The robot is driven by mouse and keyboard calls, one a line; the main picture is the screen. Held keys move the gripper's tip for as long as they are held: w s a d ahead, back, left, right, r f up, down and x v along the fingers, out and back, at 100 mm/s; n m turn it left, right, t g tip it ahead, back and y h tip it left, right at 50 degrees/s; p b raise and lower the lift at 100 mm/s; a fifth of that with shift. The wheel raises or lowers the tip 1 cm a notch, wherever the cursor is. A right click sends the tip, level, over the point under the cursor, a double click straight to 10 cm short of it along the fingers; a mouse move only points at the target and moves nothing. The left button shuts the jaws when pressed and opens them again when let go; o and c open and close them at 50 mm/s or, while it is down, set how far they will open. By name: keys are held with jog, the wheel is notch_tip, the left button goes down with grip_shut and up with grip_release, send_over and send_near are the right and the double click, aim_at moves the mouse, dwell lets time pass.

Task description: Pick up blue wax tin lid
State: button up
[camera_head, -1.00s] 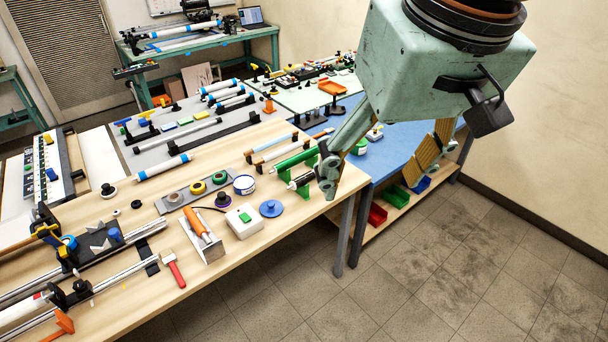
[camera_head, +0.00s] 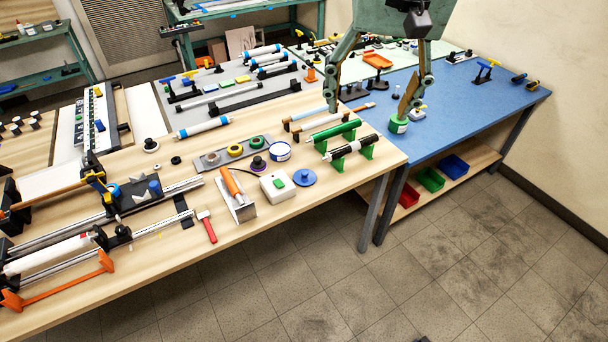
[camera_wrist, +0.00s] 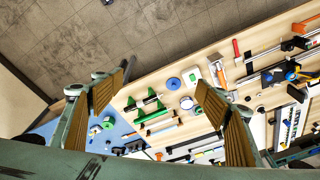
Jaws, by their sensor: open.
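The blue wax tin lid (camera_head: 304,177) is a round blue disc with a small raised centre. It lies flat on the wooden bench near the front edge, right of a white box with a green button (camera_head: 278,185). A white and blue round tin (camera_head: 280,151) stands just behind it. My gripper (camera_head: 368,106) is open and empty, above the benches, to the right of and behind the lid in the picture. In the wrist view the lid (camera_wrist: 174,83) shows between my spread fingers, well below them.
An orange-handled tool on a metal plate (camera_head: 232,190) lies left of the white box. Green and black rods on green stands (camera_head: 338,140) lie right of the lid. A blue bench (camera_head: 460,100) adjoins on the right. The floor in front is clear.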

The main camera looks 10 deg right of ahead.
jog(key=w+a+f+m, duration=0.15)
jog(key=w+f, duration=0.35)
jog(key=w, duration=0.6)
jog(key=m+g+p, duration=0.1)
jog(key=m+g, duration=0.2)
jog(key=m, duration=0.1)
send_over(305, 173)
notch_tip(305, 173, down, 32)
jog(key=shift+w+f+n, duration=0.15)
jog(key=shift+w+n, duration=0.05)
jog(key=shift+n, duration=0.05)
jog(key=shift+f, duration=0.1)
jog(key=shift+f+p, duration=0.45)
jog(key=shift+f, duration=3.75)
jog(key=shift+f+p, duration=0.45)
jog(key=shift+f, duration=2.1)
